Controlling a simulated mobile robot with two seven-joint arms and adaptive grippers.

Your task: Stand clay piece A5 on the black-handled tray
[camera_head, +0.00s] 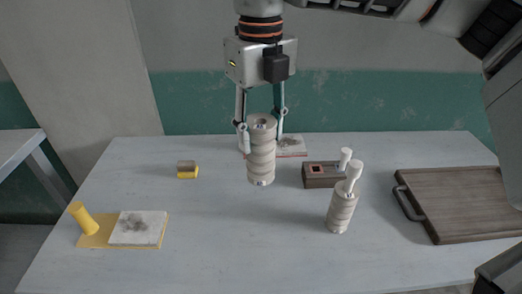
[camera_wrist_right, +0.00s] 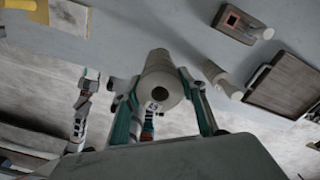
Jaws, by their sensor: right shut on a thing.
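My right gripper (camera_head: 262,122) hangs over the middle of the table, its fingers shut around a ribbed, grey-beige clay piece (camera_head: 262,165). The piece is upright and seems held above the table top. In the right wrist view the clay piece (camera_wrist_right: 158,72) sits between the teal fingers, with a small marking on its near end that I cannot read. The wooden tray (camera_head: 465,200) lies at the right of the table, its black handle (camera_head: 405,204) on the left side. The tray top looks bare where it shows. My left gripper is not in view.
A similar ribbed piece (camera_head: 341,212) with a pale top stands between the held piece and the tray. Behind it is a brown block (camera_head: 318,180) with a pale knob. A yellow board (camera_head: 92,238) with a slab and a small yellow-brown piece (camera_head: 187,169) lie left.

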